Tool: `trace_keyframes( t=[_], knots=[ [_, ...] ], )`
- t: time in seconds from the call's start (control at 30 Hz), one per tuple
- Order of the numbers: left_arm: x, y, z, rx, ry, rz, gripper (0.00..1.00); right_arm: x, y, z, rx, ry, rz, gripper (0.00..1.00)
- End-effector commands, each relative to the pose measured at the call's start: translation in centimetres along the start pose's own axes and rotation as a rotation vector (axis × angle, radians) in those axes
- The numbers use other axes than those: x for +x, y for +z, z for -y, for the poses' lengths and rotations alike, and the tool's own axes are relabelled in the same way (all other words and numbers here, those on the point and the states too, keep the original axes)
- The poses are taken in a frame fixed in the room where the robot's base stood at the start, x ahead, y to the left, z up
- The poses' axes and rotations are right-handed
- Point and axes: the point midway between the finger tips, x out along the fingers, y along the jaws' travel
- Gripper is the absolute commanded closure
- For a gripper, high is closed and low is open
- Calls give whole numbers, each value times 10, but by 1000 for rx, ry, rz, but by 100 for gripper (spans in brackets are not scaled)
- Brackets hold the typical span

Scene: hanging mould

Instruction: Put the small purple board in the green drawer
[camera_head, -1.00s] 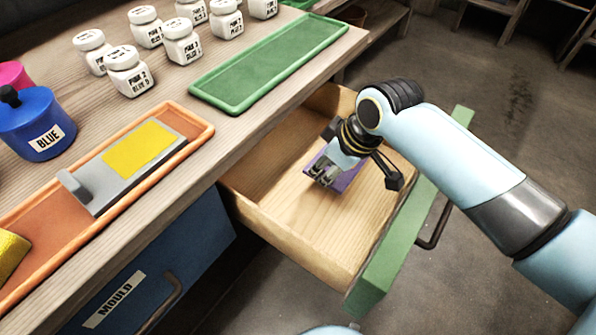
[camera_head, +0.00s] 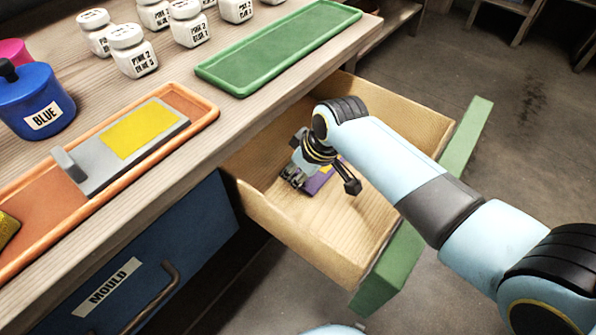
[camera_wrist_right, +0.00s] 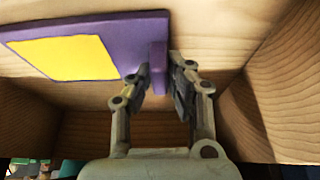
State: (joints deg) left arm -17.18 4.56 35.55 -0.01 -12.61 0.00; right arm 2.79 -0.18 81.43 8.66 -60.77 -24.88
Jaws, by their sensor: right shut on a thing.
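The small purple board (camera_head: 319,182) with a yellow patch is inside the open green drawer (camera_head: 391,268), low over its wooden floor. I cannot tell whether it touches the floor. My right gripper (camera_head: 293,178) reaches down into the drawer and is shut on the board's raised purple tab. In the right wrist view the board (camera_wrist_right: 128,32) lies flat across the top, its tab between the fingers (camera_wrist_right: 166,74). My arm and gripper hide part of the board in the head view. My left gripper is out of view.
On the bench are an orange tray (camera_head: 205,112) with a grey board (camera_head: 90,180), an empty green tray (camera_head: 285,50), a blue pot (camera_head: 35,103) and several white jars (camera_head: 133,52). A shut blue drawer labelled MOULD (camera_head: 185,250) is left of the open one.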

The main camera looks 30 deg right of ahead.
Motion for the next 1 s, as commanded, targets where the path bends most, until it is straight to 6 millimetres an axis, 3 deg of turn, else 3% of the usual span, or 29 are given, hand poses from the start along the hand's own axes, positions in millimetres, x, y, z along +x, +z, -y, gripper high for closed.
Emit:
trace_keyframes(
  t=[0.07,0.1,0.27,0.63,1.0],
  knots=[
    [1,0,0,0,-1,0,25,2,1,0,0,0,0,100],
    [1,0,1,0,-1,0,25,2,1,0,0,0,0,82],
    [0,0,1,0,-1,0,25,2,1,0,0,0,0,61],
    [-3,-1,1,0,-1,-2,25,-7,-1,0,0,1,-1,61],
    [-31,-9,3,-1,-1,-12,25,-86,-2,-1,-1,1,-3,61]
  ],
)
